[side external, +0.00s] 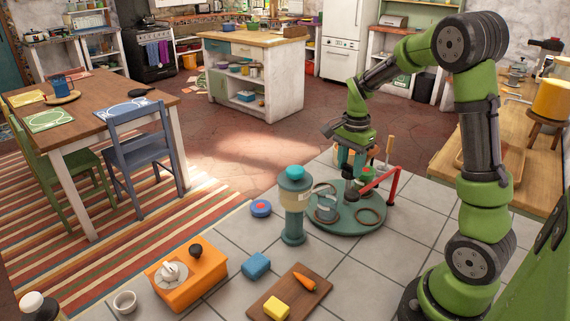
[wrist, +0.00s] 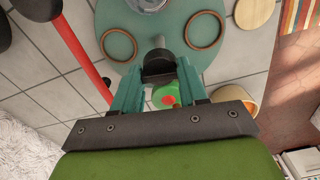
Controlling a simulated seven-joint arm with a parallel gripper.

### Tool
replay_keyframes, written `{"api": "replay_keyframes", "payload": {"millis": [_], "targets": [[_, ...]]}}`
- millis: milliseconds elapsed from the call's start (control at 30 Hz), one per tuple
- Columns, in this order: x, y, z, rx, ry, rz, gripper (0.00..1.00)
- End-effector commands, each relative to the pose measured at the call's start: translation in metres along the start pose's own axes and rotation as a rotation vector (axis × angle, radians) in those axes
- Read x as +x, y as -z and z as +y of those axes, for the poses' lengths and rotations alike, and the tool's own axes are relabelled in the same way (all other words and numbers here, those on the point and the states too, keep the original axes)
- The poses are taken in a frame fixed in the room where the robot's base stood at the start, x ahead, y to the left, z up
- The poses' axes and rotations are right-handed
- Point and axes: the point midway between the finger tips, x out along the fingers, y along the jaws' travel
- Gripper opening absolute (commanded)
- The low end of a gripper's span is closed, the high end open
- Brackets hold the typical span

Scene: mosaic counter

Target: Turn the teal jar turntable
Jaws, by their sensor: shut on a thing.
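The teal turntable (side external: 345,224) is a round disc on the tiled surface; it also shows at the top of the wrist view (wrist: 174,25). It bears a grey jar (side external: 325,211) and brown rings, two of which (wrist: 118,44) (wrist: 203,30) show clearly in the wrist view. My gripper (side external: 352,181) points down at the disc's far side. In the wrist view its teal fingers (wrist: 158,68) are closed about a dark knob (wrist: 158,55) at the disc's edge. A green item with a red centre (wrist: 165,97) shows between the fingers, lower in the picture.
A red bar (side external: 393,185) stands close to my gripper's right. A teal post with a cream band (side external: 293,198) stands left of the turntable.

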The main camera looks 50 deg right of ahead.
Motion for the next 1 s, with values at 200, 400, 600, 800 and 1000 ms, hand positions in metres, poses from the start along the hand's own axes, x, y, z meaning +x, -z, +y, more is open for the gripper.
{"api": "replay_keyframes", "payload": {"millis": [200,400,600,800,1000], "targets": [[-0.0011,-0.0003,0.0,0.111,0.001,-0.001,0.0],[-0.0012,-0.0005,-0.0001,0.21,0.001,-0.001,0.0],[-0.0013,-0.0002,0.0,0.311,0.001,-0.001,0.0],[-0.0014,-0.0005,0.0,0.41,0.001,-0.001,0.0],[-0.0014,-0.0008,-0.0002,0.51,0.001,-0.002,0.0]]}}
